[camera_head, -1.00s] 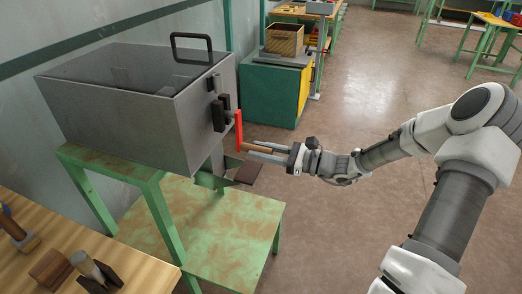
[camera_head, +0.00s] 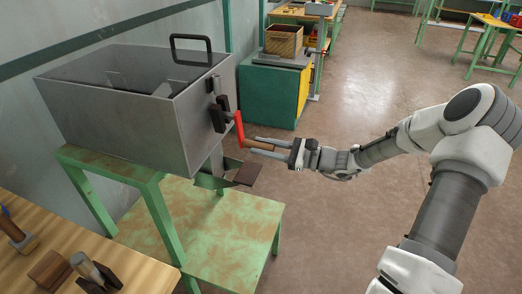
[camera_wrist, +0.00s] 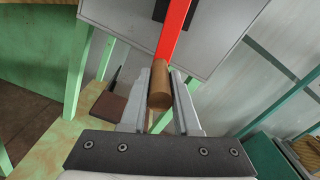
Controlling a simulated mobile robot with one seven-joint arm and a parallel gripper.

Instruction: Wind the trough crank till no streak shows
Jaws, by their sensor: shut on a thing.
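The grey metal trough (camera_head: 130,118) stands on a green frame at the left in the head view. Its crank has a red arm (camera_head: 239,129) and a brown wooden handle (camera_head: 259,144) on the side facing my arm. My gripper (camera_head: 270,148) is shut on the handle. In the wrist view the handle (camera_wrist: 160,86) lies between the two fingers, and the red arm (camera_wrist: 173,28) runs up from it. The inside of the trough shows dark, with some shapes in it; I cannot make out any streak.
A brown pad (camera_head: 247,174) sits just below my gripper. A green stand (camera_head: 215,225) with a worn top is beneath the trough. A wooden bench (camera_head: 60,250) with tools is at the lower left. A green and yellow cabinet (camera_head: 272,95) stands behind. The floor at right is open.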

